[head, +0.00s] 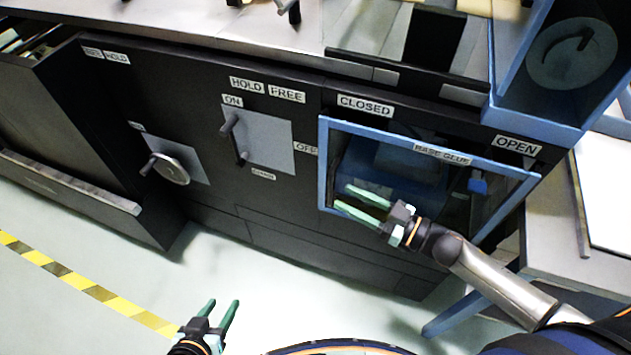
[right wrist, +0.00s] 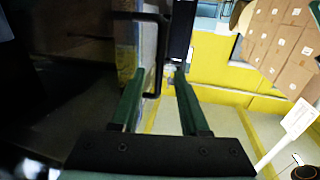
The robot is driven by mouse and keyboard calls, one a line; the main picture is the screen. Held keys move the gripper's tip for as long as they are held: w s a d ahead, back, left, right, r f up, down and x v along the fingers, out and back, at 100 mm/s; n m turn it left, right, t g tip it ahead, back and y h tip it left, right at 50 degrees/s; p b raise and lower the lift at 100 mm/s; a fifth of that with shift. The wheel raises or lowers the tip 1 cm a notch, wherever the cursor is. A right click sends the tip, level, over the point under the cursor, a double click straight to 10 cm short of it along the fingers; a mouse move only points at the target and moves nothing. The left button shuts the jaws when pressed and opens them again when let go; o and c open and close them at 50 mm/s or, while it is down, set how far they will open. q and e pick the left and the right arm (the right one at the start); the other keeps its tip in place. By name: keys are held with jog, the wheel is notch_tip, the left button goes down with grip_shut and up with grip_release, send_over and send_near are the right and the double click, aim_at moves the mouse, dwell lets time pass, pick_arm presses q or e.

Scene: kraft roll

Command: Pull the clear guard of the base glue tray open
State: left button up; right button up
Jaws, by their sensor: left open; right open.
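The clear guard has a blue frame (head: 322,165) and a "BASE GLUE" label on its top bar. It spans the front of the dark cabinet, between the "CLOSED" sign (head: 365,105) and the "OPEN" sign (head: 516,146). A blue tab (head: 478,183) shows near its right end. A blue tray-like shape (head: 385,175) shows dimly behind the pane. My right gripper (head: 342,196) is open and empty in front of the guard's lower left part, fingers pointing left; contact with the frame cannot be told. My left gripper (head: 224,302) is open and empty low over the floor.
A drawer-like ledge (head: 70,180) juts out at left. The floor is clear.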

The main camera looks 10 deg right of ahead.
jog(key=x, duration=0.8)
jog(key=shift+w+a, duration=0.15)
jog(key=shift+w, duration=0.1)
jog(key=shift+f, duration=0.1)
grip_shut()
dwell(0.9)
